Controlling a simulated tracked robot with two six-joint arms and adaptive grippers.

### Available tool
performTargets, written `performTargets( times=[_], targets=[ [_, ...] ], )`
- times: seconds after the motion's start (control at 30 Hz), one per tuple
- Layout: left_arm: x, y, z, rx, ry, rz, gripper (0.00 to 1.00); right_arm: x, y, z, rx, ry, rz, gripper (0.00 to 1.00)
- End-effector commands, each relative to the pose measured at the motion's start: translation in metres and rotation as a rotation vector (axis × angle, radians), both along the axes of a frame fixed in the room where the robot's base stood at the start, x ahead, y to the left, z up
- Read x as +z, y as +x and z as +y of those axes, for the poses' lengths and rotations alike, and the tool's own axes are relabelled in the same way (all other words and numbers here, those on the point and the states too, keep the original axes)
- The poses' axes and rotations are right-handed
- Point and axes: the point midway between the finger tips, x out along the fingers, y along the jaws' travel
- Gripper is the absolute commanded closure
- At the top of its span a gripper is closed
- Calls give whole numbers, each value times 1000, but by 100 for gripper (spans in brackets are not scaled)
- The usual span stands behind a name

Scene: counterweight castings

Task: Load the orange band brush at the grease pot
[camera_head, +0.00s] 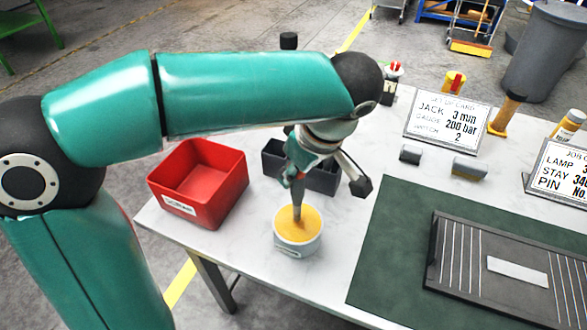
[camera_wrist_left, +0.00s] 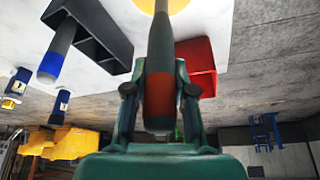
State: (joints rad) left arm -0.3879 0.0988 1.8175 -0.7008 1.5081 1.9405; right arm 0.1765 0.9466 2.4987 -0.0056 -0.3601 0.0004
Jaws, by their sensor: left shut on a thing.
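My left gripper (camera_head: 312,160) is shut on the orange band brush (camera_head: 298,200), which points down into the grease pot (camera_head: 297,247). The pot is a white tub with yellow grease, near the table's front left edge. The brush's lower end meets the grease; its tip is hidden, so I cannot tell how deep it is. In the left wrist view the brush (camera_wrist_left: 160,45) has a grey handle with an orange-red band between my gripper's fingers (camera_wrist_left: 158,95). My right gripper is not in view.
A red bin (camera_head: 184,205) stands left of the pot, a dark open box (camera_head: 272,160) behind it. A blue-banded handle (camera_wrist_left: 55,58) shows at the box in the wrist view. Right are a green mat (camera_head: 385,235) with a dark casting (camera_head: 450,255), small grey blocks (camera_head: 468,168) and cards (camera_head: 450,118).

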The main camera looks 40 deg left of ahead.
Motion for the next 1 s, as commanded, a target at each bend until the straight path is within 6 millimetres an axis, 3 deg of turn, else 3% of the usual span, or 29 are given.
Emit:
performTargets(
  times=[1.0],
  targets=[
    [-9,0,-1,-2,0,0,100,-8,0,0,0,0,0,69]
  ],
)
